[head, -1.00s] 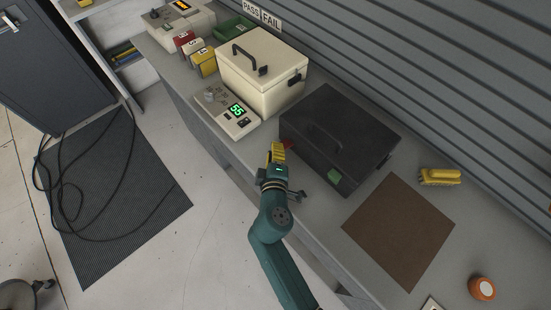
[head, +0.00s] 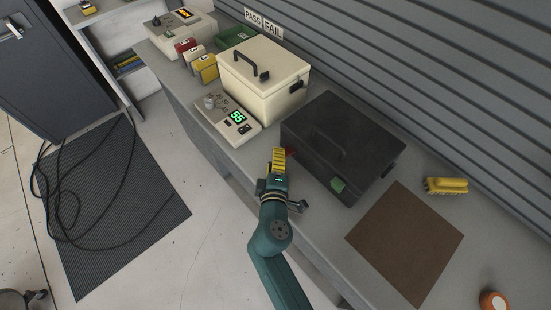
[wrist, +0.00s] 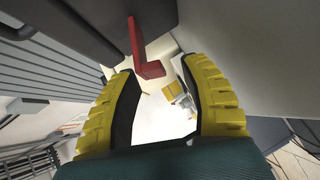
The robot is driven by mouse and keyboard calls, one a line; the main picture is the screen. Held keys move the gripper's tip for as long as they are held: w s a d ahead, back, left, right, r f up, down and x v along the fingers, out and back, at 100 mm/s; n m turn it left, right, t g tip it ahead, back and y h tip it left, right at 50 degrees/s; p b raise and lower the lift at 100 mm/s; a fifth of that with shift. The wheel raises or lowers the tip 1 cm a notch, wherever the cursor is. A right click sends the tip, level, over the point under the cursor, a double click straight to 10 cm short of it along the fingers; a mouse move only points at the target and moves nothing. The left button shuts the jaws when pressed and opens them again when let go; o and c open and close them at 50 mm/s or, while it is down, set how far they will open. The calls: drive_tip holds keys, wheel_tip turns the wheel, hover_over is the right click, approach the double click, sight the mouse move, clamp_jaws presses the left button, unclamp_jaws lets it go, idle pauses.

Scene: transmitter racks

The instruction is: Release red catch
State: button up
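The dark grey case (head: 355,125) stands closed on the bench, with a handle on its lid. Its red catch (head: 290,152) shows as a small piece at the left end of the front, partly hidden by my gripper. A green catch (head: 338,185) is at the right end. In the wrist view the red catch (wrist: 148,68) is an L-shaped piece beside the dark case, ahead of my fingertips. My gripper (wrist: 157,72) is open, its two yellow fingers well apart with nothing between them. In the head view my gripper (head: 279,155) is just left of the red catch; contact is not visible.
A cream box (head: 265,80) and a meter reading 55 (head: 228,117) stand left of the case. A brown mat (head: 405,243), yellow brush (head: 446,186) and orange roll (head: 494,300) lie to the right. A ribbed wall (head: 430,75) runs behind.

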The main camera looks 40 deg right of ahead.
drive_tip(key=v, duration=1.2)
